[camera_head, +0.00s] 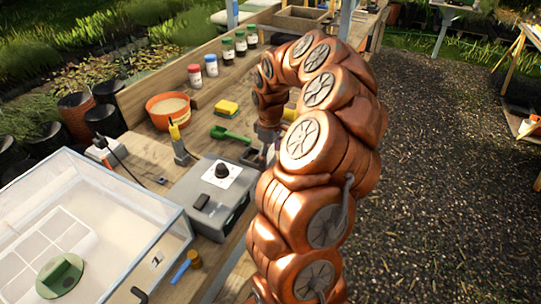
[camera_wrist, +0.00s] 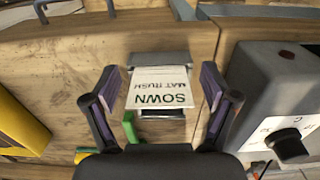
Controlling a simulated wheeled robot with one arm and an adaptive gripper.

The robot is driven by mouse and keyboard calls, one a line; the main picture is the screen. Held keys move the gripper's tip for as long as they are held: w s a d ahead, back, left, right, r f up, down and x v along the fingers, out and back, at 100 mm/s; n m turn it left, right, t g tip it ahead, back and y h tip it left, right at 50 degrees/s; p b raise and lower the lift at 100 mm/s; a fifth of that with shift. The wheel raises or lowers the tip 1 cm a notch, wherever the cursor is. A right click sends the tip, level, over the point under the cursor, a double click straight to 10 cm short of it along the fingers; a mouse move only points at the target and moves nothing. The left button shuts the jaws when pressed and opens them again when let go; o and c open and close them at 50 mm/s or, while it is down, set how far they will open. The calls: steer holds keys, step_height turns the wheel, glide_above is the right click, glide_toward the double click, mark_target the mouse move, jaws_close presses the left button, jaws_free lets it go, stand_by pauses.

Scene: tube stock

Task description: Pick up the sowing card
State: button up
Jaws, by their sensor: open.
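The sowing card (camera_wrist: 160,88) is white, with "SOWN" and "MAT RUSH" printed on it upside down in the wrist view. It rests in or on a small dark holder (camera_wrist: 158,58) on the wooden bench. My gripper (camera_wrist: 160,82) is open, with one dark finger on each side of the card and visible gaps between. Whether the fingers are down at the card's height is hard to tell. In the head view my arm hides the card and most of the gripper.
A grey box with a black knob (camera_head: 204,210) stands close by, right of the gripper in the wrist view (camera_wrist: 275,90). A green scoop (camera_head: 230,134), a yellow sponge (camera_head: 227,107), an orange pot (camera_head: 168,110) and a clear-walled tray (camera_head: 150,255) are on the bench.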

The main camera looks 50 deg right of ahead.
steer(key=shift+c, duration=0.4)
steer(key=c, duration=0.8)
steer(key=shift+r, duration=0.1)
